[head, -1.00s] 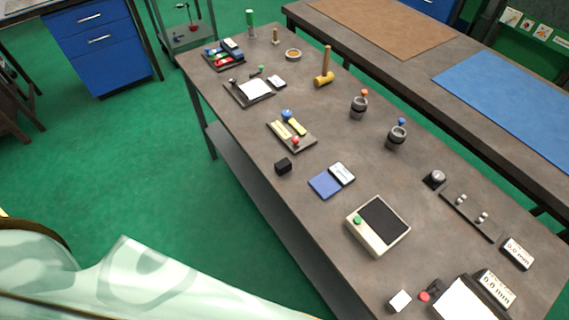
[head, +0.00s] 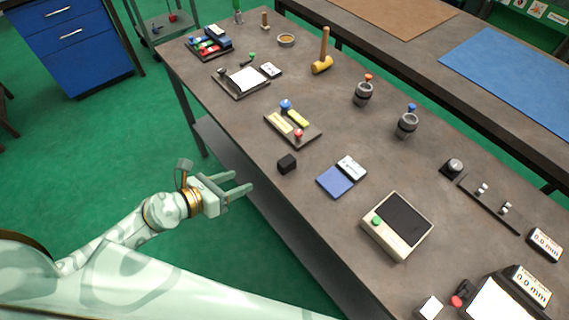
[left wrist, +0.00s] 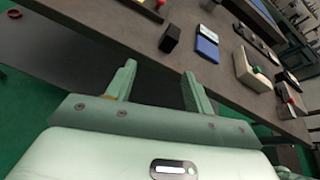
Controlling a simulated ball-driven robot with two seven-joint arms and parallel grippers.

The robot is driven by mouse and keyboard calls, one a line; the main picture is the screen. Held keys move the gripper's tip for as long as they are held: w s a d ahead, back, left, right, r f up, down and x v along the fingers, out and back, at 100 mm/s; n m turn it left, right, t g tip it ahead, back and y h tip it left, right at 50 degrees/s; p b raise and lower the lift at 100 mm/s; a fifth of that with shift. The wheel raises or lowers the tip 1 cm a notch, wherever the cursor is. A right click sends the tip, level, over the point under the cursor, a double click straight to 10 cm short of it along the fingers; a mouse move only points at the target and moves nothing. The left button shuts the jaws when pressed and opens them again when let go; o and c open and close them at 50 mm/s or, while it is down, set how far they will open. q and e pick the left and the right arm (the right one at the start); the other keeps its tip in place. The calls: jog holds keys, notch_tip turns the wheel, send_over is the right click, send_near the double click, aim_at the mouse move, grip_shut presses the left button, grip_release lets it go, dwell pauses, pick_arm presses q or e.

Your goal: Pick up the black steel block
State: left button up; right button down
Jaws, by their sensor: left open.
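The black steel block (head: 287,164) sits on the dark table near its front edge, in the middle of the head view. It also shows in the left wrist view (left wrist: 170,39), beyond the fingertips and above the gap between them. My left gripper (head: 246,183) is open and empty, off the front edge of the table and to the left of the block, apart from it. Its two pale green fingers also show in the left wrist view (left wrist: 158,75). My right gripper is not in view.
A blue pad with a white display (head: 336,181) lies right of the block. A plate with blue and red knobs (head: 293,128) lies behind it. A cream box with a dark screen (head: 398,226) stands further right. The table's front edge (head: 262,206) lies between gripper and block.

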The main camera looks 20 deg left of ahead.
pick_arm(q)
jog(key=d+r+m, duration=0.1)
jog(key=r+m, duration=0.1)
jog(key=m+b, duration=0.1)
jog(key=b, duration=0.1)
send_near(286, 161)
jog(key=x, duration=0.5)
jog(key=shift+f, duration=0.3)
jog(key=b+x, duration=0.2)
jog(key=x, duration=0.2)
jog(key=shift+w+d, duration=0.2)
jog(key=shift+w, duration=0.05)
jog(key=shift+w+d+f, duration=0.1)
jog(key=shift+w+d, duration=0.05)
jog(key=shift+w, duration=0.15)
jog(key=shift+c, duration=0.6)
jog(key=shift+h, duration=0.3)
grip_shut()
